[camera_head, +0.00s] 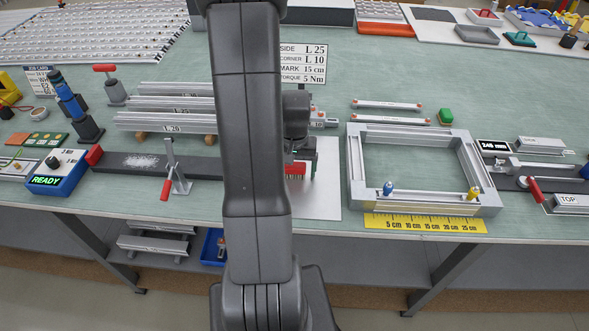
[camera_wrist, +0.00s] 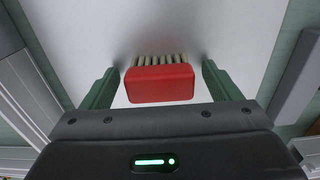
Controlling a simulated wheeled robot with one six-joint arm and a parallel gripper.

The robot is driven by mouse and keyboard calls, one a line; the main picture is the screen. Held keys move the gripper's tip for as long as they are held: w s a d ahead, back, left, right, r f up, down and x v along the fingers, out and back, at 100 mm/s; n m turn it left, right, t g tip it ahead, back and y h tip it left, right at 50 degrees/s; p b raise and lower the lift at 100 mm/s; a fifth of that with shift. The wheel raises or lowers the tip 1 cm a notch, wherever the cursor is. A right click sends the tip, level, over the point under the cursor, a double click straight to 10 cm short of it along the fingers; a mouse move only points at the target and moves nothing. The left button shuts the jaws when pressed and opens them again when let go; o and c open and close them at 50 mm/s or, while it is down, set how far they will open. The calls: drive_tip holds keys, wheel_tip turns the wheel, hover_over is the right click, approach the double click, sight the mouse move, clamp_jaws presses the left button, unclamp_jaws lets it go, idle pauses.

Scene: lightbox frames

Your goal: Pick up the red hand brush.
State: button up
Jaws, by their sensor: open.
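The red hand brush (camera_wrist: 160,84) shows in the wrist view as a red block with a row of pale bristles along its far edge. It lies over a plain light grey-white sheet (camera_wrist: 160,22). My gripper (camera_wrist: 160,80) is open, with one green finger on each side of the brush. A gap shows between the brush and each finger. In the head view the brush (camera_head: 295,169) is a small red patch beside my arm, and the sheet (camera_head: 322,195) lies under it. My arm hides much of my gripper (camera_head: 300,165) there.
A silver rectangular frame (camera_head: 357,180) stands just right of the sheet, with a yellow ruler (camera_head: 425,223) along its front. Stacked silver bars (camera_head: 165,121) and a red-handled clamp (camera_head: 177,175) are at left.

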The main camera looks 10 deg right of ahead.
sight(295, 165)
drive_tip(key=c, duration=1.1)
wheel_tip(295, 165, up, 10)
drive_tip(key=shift+r+b, duration=0.1)
drive_tip(key=shift+b, duration=0.25)
drive_tip(key=shift+o, duration=0.7)
